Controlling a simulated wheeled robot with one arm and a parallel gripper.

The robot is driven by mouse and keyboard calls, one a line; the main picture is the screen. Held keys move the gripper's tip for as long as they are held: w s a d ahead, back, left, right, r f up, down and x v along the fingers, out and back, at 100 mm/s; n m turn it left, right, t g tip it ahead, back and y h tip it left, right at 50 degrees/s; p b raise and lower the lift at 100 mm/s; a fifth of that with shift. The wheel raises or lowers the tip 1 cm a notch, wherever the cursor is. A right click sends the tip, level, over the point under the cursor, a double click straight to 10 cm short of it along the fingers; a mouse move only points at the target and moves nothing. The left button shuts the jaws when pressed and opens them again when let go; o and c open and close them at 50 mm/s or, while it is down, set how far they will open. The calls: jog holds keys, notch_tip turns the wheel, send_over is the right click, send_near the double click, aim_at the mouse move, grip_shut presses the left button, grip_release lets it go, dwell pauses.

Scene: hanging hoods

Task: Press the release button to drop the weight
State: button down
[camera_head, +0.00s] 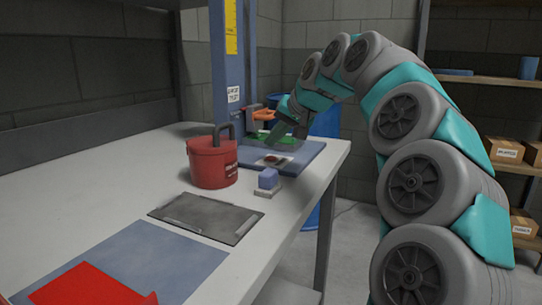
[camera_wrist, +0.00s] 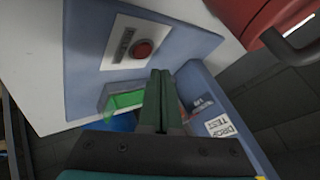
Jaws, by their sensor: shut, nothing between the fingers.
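The round red button (camera_wrist: 144,48) sits on a white plate on a blue base in the wrist view. It also shows in the head view (camera_head: 273,159) on the blue base (camera_head: 310,150) by the rig's column. My gripper (camera_wrist: 161,72) is shut and empty. In the wrist view its fingertips appear below and right of the button, apart from it. In the head view my gripper (camera_head: 276,138) is above the blue base. A red weight-like body with a dark handle (camera_head: 212,163) stands upright on the table; it is partly visible in the wrist view (camera_wrist: 262,18).
The blue column (camera_head: 226,75) with a yellow scale rises behind the table and carries an orange part (camera_head: 264,113). A green piece (camera_wrist: 122,101) lies beside my fingers. Shelves with boxes stand right.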

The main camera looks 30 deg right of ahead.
aim_at(274, 159)
jog(key=shift+r+p, duration=1)
jog(key=shift+r, duration=0.9)
